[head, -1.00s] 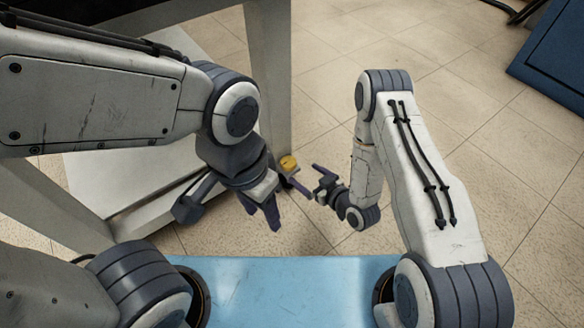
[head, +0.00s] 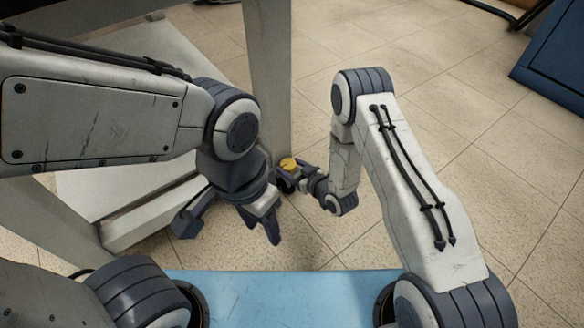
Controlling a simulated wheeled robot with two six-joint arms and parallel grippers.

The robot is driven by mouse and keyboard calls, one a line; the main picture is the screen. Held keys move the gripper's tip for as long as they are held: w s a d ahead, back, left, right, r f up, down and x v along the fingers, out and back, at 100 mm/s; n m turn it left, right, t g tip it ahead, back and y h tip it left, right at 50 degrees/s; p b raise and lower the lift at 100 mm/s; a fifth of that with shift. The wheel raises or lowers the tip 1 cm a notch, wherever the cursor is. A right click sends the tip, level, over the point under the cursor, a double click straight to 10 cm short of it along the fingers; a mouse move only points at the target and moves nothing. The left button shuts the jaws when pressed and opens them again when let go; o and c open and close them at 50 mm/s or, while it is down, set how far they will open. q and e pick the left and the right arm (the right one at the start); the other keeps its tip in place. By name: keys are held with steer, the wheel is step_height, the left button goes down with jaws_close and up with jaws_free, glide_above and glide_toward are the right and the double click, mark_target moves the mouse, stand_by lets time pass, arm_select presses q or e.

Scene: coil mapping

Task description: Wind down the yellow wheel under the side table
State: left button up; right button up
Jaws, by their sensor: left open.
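The small yellow wheel (head: 289,164) shows low down beside the pale leg of the side table (head: 268,90). My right gripper (head: 288,178) is at the wheel, with its dark fingers just in front of and beside it. They overlap the wheel in the picture, and I cannot tell whether they grip it. My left gripper (head: 259,226) is open and empty. It hangs in front of the table, lower in the picture and to the left of the wheel.
The table's pale lower shelf (head: 125,190) and its frame lie behind my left arm. A dark blue box (head: 555,75) stands at the far right. The tiled floor (head: 480,130) between it and my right arm is clear.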

steer(key=c, duration=0.5)
steer(key=shift+s+a+r+m+t+h+p, duration=0.1)
steer(key=shift+a+m+t+h+p, duration=0.15)
steer(key=shift+m+h+p, duration=0.3)
steer(key=shift+s+a+r+m+t+h+p, duration=0.1)
steer(key=shift+m+t+h+p, duration=0.3)
steer(key=shift+p, duration=0.2)
steer(key=shift+a+f+m+t+h+p, duration=0.1)
steer(key=shift+m+t+h+p, duration=0.15)
steer(key=shift+m+h+p, duration=0.35)
steer(key=shift+f+m+t+h, duration=0.1)
steer(key=shift+m+t+h, duration=0.3)
steer(key=shift+m+h, duration=0.5)
steer(key=o, duration=1.3)
steer(key=shift+o, duration=0.2)
